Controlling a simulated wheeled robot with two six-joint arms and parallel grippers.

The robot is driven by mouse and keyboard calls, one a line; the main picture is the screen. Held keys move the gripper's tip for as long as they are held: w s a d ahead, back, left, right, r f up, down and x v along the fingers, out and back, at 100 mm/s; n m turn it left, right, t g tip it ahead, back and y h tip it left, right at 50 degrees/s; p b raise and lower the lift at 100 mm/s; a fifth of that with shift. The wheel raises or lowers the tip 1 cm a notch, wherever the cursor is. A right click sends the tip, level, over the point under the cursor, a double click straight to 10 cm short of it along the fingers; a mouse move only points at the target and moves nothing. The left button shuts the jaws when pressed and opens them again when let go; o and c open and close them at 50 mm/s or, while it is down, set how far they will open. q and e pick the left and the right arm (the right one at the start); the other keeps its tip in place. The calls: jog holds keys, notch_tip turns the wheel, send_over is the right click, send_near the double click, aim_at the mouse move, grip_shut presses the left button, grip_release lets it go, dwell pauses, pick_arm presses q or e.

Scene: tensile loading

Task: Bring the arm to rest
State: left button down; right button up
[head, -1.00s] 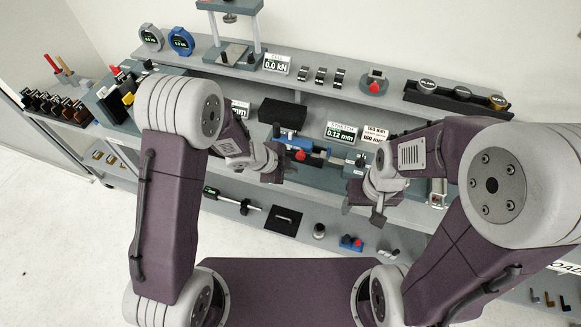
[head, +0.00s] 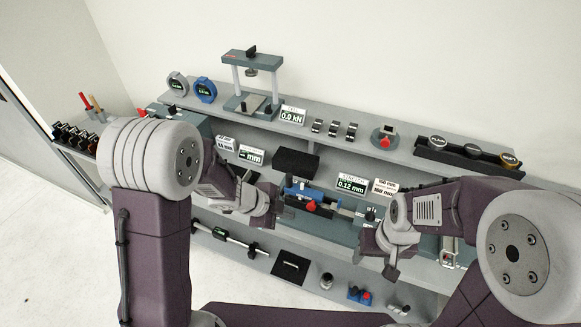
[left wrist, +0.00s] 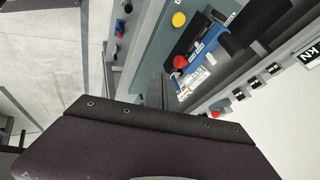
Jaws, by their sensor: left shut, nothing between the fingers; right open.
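My left arm comes in from the left in the head view. Its gripper (head: 268,216) is shut and empty, just left of the blue device with a red knob (head: 312,205) on the bench. Whether it touches the device cannot be told. The device also shows in the left wrist view (left wrist: 197,52), beyond the dark gripper body. My right gripper (head: 392,268) is open and empty, in front of the bench's lower right part. My right forearm hides part of the bench there.
The upper shelf carries a press frame (head: 259,85), round dials (head: 205,90), a readout (head: 292,116) and a black tray of round pieces (head: 470,152). A black block (head: 296,161) stands behind the device. The lower shelf holds a black plate (head: 290,267) and small parts. Floor at left is clear.

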pick_arm(q)
jog(key=shift+s, duration=0.1)
jog(key=w+a+r+n+t+y+b, duration=0.25)
jog(key=a+r+n+t, duration=0.2)
jog(key=a+n, duration=0.3)
jog(key=s+a+f+n+g+y, duration=0.1)
jog(key=s+a+n+g+y, duration=0.25)
jog(key=s+a+n, duration=0.35)
jog(key=s+d+f+n+g, duration=0.1)
jog(key=s+f+n+g, duration=0.2)
jog(key=s+n, duration=0.3)
jog(key=s+g, duration=0.1)
jog(key=s, duration=0.1)
jog(key=shift+s+f, duration=0.15)
jog(key=shift+s, duration=0.2)
